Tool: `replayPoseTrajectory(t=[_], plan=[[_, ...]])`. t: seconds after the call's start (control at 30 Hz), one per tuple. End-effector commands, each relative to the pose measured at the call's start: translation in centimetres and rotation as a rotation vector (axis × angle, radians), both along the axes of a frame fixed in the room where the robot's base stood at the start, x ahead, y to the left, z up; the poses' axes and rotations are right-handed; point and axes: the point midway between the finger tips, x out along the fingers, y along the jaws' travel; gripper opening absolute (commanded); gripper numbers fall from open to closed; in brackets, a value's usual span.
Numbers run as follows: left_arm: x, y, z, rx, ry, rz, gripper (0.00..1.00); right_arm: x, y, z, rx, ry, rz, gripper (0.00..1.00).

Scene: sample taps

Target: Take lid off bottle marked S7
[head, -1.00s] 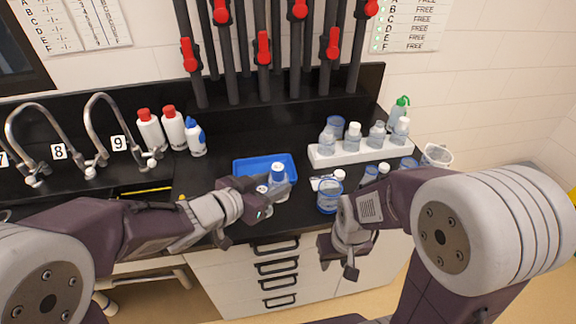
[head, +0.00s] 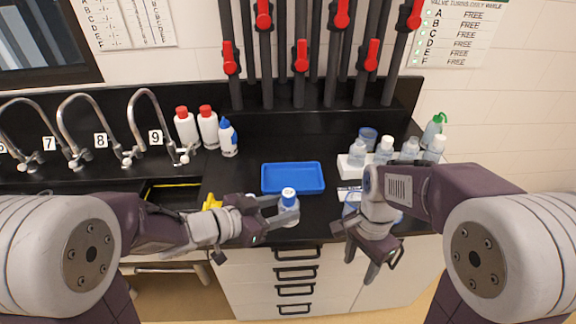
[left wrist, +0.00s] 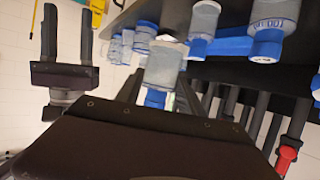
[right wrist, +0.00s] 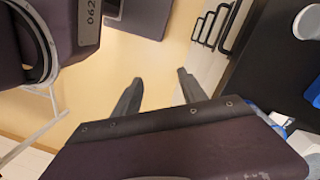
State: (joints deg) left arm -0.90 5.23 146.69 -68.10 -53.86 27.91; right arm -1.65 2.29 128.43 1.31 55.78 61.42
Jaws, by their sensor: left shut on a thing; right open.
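My left gripper (head: 283,212) is shut on a clear bottle (head: 289,206) with a blue cap (head: 289,194) that is pale on top. The bottle looks upright and its cap is on. It is in front of the blue tray, near the counter's front edge. In the left wrist view, the bottle (left wrist: 163,68) sits between the fingers. I cannot read a marking on it, so S7 is not confirmed. My right gripper (head: 378,264) is open and empty, to the right of the bottle and lower, in front of the drawers. Its spread fingers show in the right wrist view (right wrist: 158,88).
The blue tray (head: 293,178) looks empty. A white rack (head: 351,167) with several bottles stands at the right, partly behind my right arm. White bottles with red caps (head: 187,128) stand near the taps. Drawers (head: 293,270) are below the counter edge.

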Motion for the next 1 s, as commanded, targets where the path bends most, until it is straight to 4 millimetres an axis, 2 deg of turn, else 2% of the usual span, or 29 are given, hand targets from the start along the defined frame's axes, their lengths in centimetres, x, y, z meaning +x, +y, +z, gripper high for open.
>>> replayPoseTrajectory(t=[0.03,0.1,0.3,0.4,0.53,0.67,0.77,0.9,1.0], plan=[[0.0,0.0,0.0,0.000,0.000,0.000,0.00,1.7,0.3,1.9,-0.017,0.003,-0.135,0.49],[0.0,0.0,0.0,0.000,0.000,0.000,0.00,3.6,0.9,4.8,-0.048,0.018,-0.337,0.49],[0.0,0.0,0.0,0.000,0.000,0.000,0.00,7.7,3.6,13.0,-0.122,0.017,-0.780,0.49],[0.0,0.0,0.0,0.000,0.000,0.000,0.00,9.0,5.4,16.7,-0.139,-0.005,-0.934,0.49],[0.0,0.0,0.0,0.000,0.000,0.000,0.00,10.2,8.3,20.5,-0.127,-0.047,-1.029,0.49],[0.0,0.0,0.0,0.000,0.000,0.000,0.00,11.6,11.8,22.5,-0.066,-0.108,-0.974,0.49],[0.0,0.0,0.0,0.000,0.000,0.000,0.00,12.2,14.5,22.2,-0.044,-0.125,-0.913,0.49],[0.0,0.0,0.0,0.000,0.000,0.000,0.00,11.8,15.8,21.3,-0.061,-0.110,-0.875,0.49],[0.0,0.0,0.0,0.000,0.000,0.000,0.00,11.7,15.9,21.3,-0.060,-0.111,-0.871,0.49]])
